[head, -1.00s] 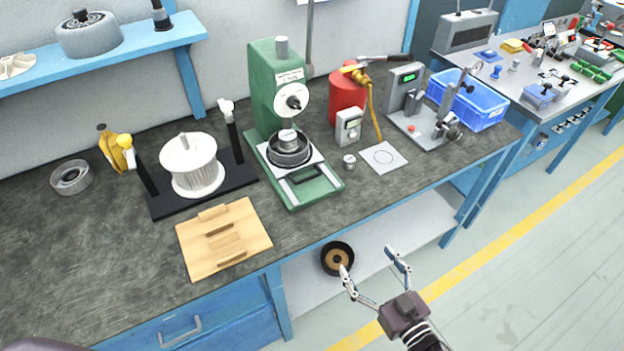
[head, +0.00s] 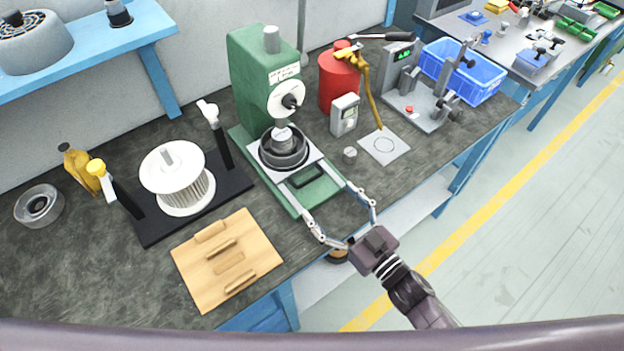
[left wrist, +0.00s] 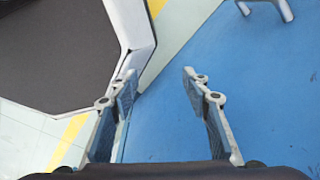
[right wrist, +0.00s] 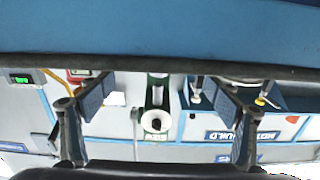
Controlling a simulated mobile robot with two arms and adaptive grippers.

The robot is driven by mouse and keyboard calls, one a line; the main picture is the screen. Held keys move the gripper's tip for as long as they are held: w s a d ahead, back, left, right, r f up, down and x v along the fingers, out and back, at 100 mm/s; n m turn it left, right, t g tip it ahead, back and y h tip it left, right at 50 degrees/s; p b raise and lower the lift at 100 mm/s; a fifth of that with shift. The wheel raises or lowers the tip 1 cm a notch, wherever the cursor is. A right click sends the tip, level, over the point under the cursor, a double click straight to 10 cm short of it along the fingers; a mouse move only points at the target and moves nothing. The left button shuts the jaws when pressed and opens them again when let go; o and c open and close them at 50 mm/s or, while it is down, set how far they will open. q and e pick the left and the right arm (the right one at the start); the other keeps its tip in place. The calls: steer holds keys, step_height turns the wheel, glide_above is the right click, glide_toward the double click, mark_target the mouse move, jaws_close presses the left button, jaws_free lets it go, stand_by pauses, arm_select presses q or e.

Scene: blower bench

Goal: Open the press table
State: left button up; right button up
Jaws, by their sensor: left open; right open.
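The green press (head: 250,75) stands on the bench in the head view, with a white dial on its front. Its pale table plate (head: 305,160) carries a dark round fixture (head: 283,150) under the ram, and pale rails and a dark slot lie in front. My right gripper (head: 330,200) is open and empty at the front end of the press base; whether its fingertips touch it I cannot tell. In the right wrist view the press dial (right wrist: 156,123) shows between the fingers. My left gripper (left wrist: 159,74) is open and empty in the left wrist view, before a blue surface.
A wooden board (head: 225,262) and a white finned rotor on a black stand (head: 165,222) lie left of the press. A grey meter (head: 344,114), a white card (head: 384,146) and a red can (head: 338,80) are to the right. The bench's front edge is close by.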

mark_target(312, 181)
steer(key=x, duration=0.5)
steer(key=shift+a+p, duration=0.1)
steer(key=shift+p, duration=0.2)
steer(key=shift+w+a, duration=0.15)
steer(key=shift+w, duration=0.15)
steer(key=c, duration=1.7)
steer(key=p+v, duration=0.3)
steer(key=v, duration=1)
steer(key=shift+s+d, duration=0.25)
steer(key=shift+s, duration=0.05)
arm_select(q)
steer(key=r, duration=0.2)
steer(key=s+d+r, duration=0.1)
steer(key=r, duration=0.1)
arm_select(e)
steer(key=o, duration=1.7)
